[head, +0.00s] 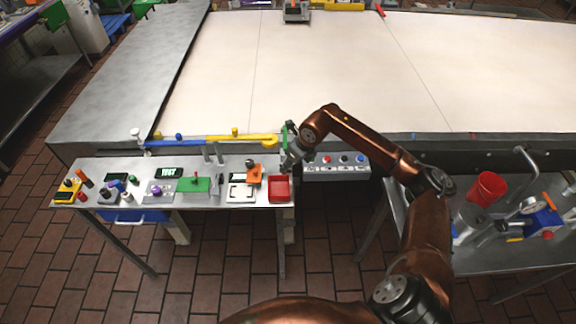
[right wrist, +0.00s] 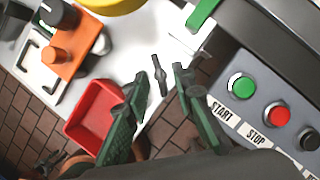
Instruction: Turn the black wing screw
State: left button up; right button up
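A small dark elongated piece (right wrist: 158,75), which looks like the black wing screw, shows between my right gripper's fingertips in the right wrist view. In the head view the right gripper (head: 289,156) is at the conveyor's near edge, and the screw is hidden or too small there. My left gripper is out of view.
A red tray (head: 279,189) and an orange piece with a black knob (right wrist: 63,47) are close left of the right gripper. A control box with a green START button (right wrist: 242,88) and a red STOP button (right wrist: 277,114) is close right. A yellow bar (head: 228,141) runs along the conveyor edge.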

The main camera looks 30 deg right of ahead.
jog(key=shift+c, duration=0.2)
grip_shut()
jog(key=shift+r, duration=0.1)
dwell(0.4)
jog(key=shift+a+m+h+p, duration=0.1)
jog(key=shift+m+h+p, duration=0.2)
jog(key=shift+m, duration=0.5)
jog(key=m+h, duration=0.1)
jog(key=m, duration=0.2)
jog(key=shift+a, duration=0.2)
jog(key=m+h, duration=0.2)
jog(key=m, duration=0.3)
jog(key=shift+w+a, duration=0.1)
jog(key=shift+a, duration=0.05)
jog(key=shift+m, duration=0.3)
